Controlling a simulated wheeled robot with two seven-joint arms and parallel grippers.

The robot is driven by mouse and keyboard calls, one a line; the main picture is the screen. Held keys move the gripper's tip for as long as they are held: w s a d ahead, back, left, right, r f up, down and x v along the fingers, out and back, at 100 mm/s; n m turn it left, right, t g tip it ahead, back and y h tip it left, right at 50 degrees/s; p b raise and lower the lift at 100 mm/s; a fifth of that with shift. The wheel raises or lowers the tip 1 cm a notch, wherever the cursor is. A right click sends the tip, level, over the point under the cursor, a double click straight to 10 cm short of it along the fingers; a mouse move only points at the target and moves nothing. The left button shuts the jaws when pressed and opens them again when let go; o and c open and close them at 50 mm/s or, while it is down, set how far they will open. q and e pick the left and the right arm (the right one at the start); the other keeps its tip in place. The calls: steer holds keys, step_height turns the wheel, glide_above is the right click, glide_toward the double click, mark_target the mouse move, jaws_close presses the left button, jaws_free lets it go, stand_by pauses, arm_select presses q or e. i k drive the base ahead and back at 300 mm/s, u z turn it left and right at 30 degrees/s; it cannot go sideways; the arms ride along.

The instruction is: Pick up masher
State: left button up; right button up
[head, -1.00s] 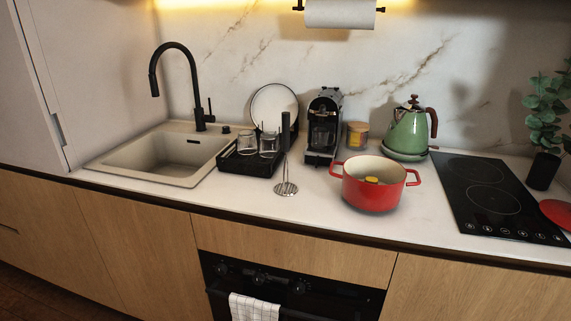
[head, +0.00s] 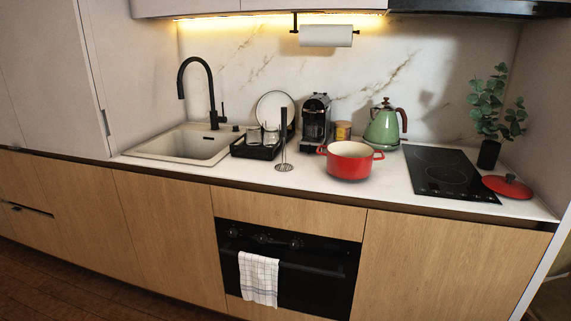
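The masher (head: 284,141) stands upright on the white counter, its black handle up and its round metal mashing plate down on the surface. It is between the black dish rack (head: 257,149) and the red pot (head: 349,161), apart from the pot. Its handle overlaps the rack's right end in the picture. Neither of my grippers shows in the head view.
The coffee machine (head: 315,120) stands behind the masher, with a jar (head: 343,131) and green kettle (head: 384,127) to its right. The sink (head: 185,145) is left. The cooktop (head: 446,170) and red lid (head: 507,186) are right. Wooden floor (head: 60,270) is clear in front.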

mark_target(283, 109)
steer(key=u, duration=1.5)
steer(key=i, duration=1.25)
steer(key=z, duration=0.7)
steer(key=i, duration=0.9)
steer(key=z, duration=0.9)
